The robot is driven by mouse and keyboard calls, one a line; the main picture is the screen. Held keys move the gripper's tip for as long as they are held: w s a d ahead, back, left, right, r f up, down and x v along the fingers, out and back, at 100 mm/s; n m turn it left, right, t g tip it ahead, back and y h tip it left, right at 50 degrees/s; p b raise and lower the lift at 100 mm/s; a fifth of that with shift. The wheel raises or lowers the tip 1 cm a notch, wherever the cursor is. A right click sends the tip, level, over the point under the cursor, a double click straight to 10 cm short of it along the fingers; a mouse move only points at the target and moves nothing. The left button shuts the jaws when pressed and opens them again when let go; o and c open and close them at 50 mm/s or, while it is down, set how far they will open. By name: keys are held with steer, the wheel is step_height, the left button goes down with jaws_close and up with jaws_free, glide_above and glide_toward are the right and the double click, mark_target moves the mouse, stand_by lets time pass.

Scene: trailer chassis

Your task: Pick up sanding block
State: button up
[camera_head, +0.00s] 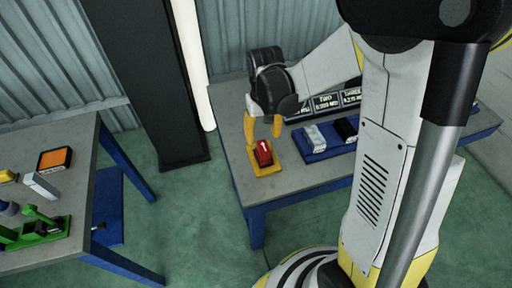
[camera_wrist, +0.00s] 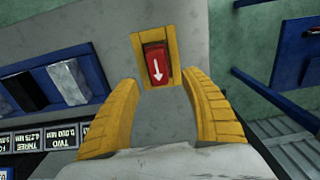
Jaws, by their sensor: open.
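No block is labelled as the sanding block, so I cannot tell for sure which it is. A red block with a white arrow (camera_head: 263,153) sits on a yellow base at the near left corner of the right table; it also shows in the wrist view (camera_wrist: 157,64). A light grey block (camera_head: 315,138) and a black block (camera_head: 346,129) lie in a blue tray (camera_head: 325,154). An orange-topped black block (camera_head: 55,158) lies on the left table. My gripper (camera_head: 263,126) is open and empty above the red block, its yellow fingers spread apart in the wrist view (camera_wrist: 162,86).
Black label plates (camera_head: 325,102) with white lettering stand behind the blue tray. The left table (camera_head: 85,185) holds a green fixture (camera_head: 38,232) and a pale block (camera_head: 41,186). A dark column (camera_head: 150,80) stands behind the floor gap between the tables.

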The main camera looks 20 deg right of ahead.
mark_target(264, 146)
steer(key=f+b, duration=0.1)
steer(key=f, duration=0.2)
steer(key=f+b, duration=0.2)
steer(key=f, duration=0.2)
steer(key=shift+s+d+f, duration=0.1)
steer(key=shift+d+f, duration=0.05)
steer(key=shift+d, duration=0.05)
jaws_close()
